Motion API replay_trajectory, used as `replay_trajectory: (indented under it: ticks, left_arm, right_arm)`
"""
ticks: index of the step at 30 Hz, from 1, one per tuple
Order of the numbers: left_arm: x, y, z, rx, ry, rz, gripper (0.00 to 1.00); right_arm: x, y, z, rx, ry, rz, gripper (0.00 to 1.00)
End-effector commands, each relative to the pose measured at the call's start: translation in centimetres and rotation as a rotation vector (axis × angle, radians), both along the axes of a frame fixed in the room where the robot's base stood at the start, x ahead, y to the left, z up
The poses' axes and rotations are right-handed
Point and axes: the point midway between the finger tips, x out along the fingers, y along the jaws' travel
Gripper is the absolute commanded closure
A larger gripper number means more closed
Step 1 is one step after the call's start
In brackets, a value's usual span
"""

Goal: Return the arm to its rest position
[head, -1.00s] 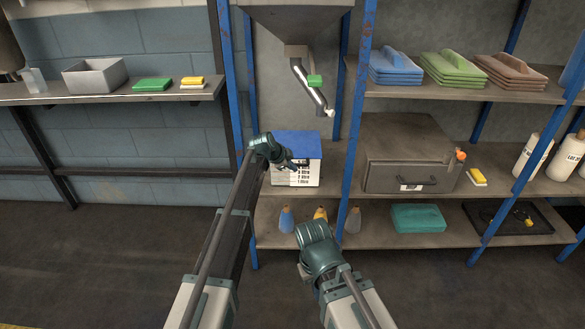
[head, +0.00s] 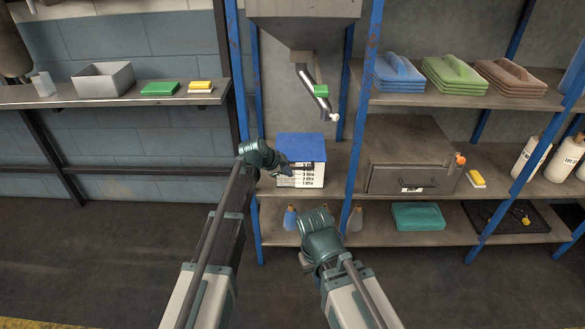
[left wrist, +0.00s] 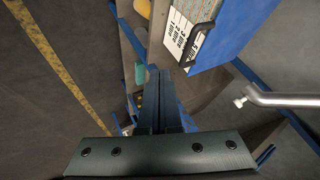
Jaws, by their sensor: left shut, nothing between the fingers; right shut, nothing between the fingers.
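My left gripper (head: 287,168) is in front of the shelf rack, overlapping the left side of the blue-lidded white container (head: 312,176) in the head view. In the left wrist view its fingers (left wrist: 160,75) are together with nothing between them. The container (left wrist: 183,35) shows there to the upper right of the fingertips, with a dark handle and litre marks, and appears apart from them. My right gripper (head: 307,262) is low in front of the bottom shelf, mostly hidden behind its own wrist; it looks shut and empty.
Bottles (head: 290,217) stand on the lower shelf. The floor at left (head: 90,260) is clear.

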Motion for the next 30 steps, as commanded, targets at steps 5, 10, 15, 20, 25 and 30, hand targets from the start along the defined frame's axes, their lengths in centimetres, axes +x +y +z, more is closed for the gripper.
replay_trajectory:
  ticks: [5, 10, 15, 20, 25, 30]
  left_arm:
    - [-0.3, 0.3, 0.4, 0.000, 0.000, 0.000, 1.00]
    - [-0.7, 0.1, 0.2, -0.001, 0.010, 0.003, 1.00]
    - [-7.2, -1.3, -1.2, -0.011, 0.165, 0.098, 1.00]
    - [-18.2, -1.9, -3.3, 0.022, 0.422, 0.339, 1.00]
    - [-27.2, -0.7, -4.5, 0.093, 0.595, 0.633, 1.00]
    - [-33.6, 1.0, -4.8, 0.158, 0.668, 0.883, 1.00]
  right_arm:
    - [0.0, 0.0, 0.4, 0.000, 0.000, 0.000, 1.00]
    - [0.0, 0.0, 0.3, 0.000, 0.000, 0.000, 1.00]
    - [0.0, 0.0, 0.3, 0.000, 0.000, 0.000, 1.00]
    - [0.0, 0.0, 0.4, 0.000, 0.000, 0.000, 1.00]
    - [0.0, 0.0, 0.4, 0.000, 0.000, 0.000, 1.00]
    - [0.0, 0.0, 0.4, 0.000, 0.000, 0.000, 1.00]
